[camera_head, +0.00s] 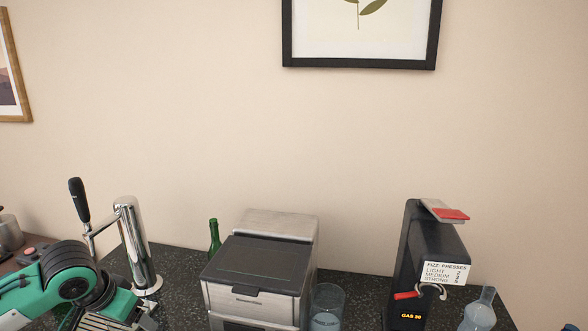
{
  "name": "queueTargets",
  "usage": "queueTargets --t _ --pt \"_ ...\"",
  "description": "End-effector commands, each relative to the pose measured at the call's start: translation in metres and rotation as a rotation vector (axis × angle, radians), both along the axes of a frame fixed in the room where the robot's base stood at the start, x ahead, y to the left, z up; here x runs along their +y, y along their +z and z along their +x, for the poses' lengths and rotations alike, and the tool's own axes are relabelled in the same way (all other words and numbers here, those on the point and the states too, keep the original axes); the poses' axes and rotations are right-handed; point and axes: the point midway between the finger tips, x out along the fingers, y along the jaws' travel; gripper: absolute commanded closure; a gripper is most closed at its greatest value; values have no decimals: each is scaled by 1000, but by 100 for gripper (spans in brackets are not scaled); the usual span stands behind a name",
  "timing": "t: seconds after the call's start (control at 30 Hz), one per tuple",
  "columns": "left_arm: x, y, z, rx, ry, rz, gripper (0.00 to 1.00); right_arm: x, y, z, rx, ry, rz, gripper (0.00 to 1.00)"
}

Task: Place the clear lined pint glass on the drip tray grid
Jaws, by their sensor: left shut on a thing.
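My left arm comes in from the left, its green and black wrist in front of the chrome beer tap (130,235). My left gripper (66,318) is low at the left edge of the drip tray grid (103,322), mostly hidden by the wrist and the frame's bottom edge. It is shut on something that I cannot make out. A clear bluish glass (327,304) stands right of the steel machine; I cannot tell whether it is the lined pint glass. My right gripper is not in view.
A steel box machine with a black lid (262,262) stands mid-counter, with a green bottle (214,240) behind its left side. A black fizz dispenser (422,260) and a clear bottle (480,310) stand at right. Dark counter (180,285) shows between tap and machine.

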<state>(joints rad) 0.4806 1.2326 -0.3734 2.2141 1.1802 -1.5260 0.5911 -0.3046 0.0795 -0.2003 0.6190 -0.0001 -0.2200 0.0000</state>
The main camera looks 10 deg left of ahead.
Motion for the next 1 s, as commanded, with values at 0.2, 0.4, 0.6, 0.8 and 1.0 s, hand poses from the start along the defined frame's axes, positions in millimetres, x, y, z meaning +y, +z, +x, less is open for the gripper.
queueTargets --t 0.2,0.4,0.6,0.8,1.0 --pt "-34 -35 -4 2 25 -5 77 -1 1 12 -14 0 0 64" --pt "-85 -74 -14 0 64 -7 77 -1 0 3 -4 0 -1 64" --pt "-135 -98 -27 -1 106 -5 77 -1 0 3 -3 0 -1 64" --pt "-164 -107 -36 -1 136 -1 77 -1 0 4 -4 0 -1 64" --pt "-170 -108 -38 -3 144 2 77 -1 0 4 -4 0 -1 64"
